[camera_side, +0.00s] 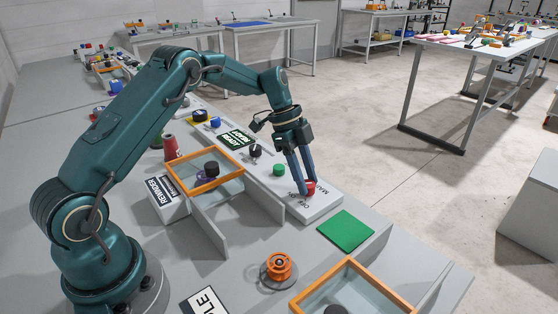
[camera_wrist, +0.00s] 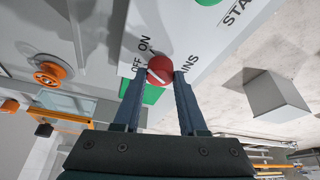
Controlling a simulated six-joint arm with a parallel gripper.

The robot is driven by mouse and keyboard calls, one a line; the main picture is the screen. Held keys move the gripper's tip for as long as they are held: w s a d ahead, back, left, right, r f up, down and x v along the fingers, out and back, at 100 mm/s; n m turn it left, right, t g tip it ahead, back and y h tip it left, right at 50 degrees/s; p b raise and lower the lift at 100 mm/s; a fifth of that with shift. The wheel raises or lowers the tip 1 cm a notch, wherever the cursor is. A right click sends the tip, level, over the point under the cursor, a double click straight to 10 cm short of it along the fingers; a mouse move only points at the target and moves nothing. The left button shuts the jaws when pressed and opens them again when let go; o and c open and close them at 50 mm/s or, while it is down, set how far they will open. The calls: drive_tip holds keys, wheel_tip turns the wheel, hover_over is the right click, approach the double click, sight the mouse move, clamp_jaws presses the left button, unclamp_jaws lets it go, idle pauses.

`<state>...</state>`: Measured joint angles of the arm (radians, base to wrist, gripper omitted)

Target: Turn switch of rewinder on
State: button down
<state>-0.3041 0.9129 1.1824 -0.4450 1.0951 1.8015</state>
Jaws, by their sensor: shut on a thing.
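A red rotary switch (camera_side: 310,186) sits at the near end of a white panel (camera_side: 322,205) marked MAINS, with ON and OFF printed beside it. My gripper (camera_side: 306,190) reaches down from above with its two blue-grey fingers on either side of the switch. In the wrist view, the red switch (camera_wrist: 161,66) lies between the fingertips, and my gripper (camera_wrist: 158,78) is shut on it. A white line shows on the knob; I cannot tell surely whether it points at ON or OFF. A sign reading REWINDER (camera_side: 162,191) stands left of the panel.
A green button (camera_side: 279,169) and a black-and-green display (camera_side: 238,138) are farther along the panel. An orange-framed clear box (camera_side: 236,189) stands left. A green pad (camera_side: 346,230), an orange spool (camera_side: 279,266) and another orange-framed box (camera_side: 352,264) lie in front.

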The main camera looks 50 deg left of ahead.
sight(297, 190)
idle(0.3)
drive_tip(key=shift+c, duration=2.3)
unclamp_jaws()
drive_tip(key=shift+v, duration=2.6)
drive_tip(key=shift+d, duration=0.1)
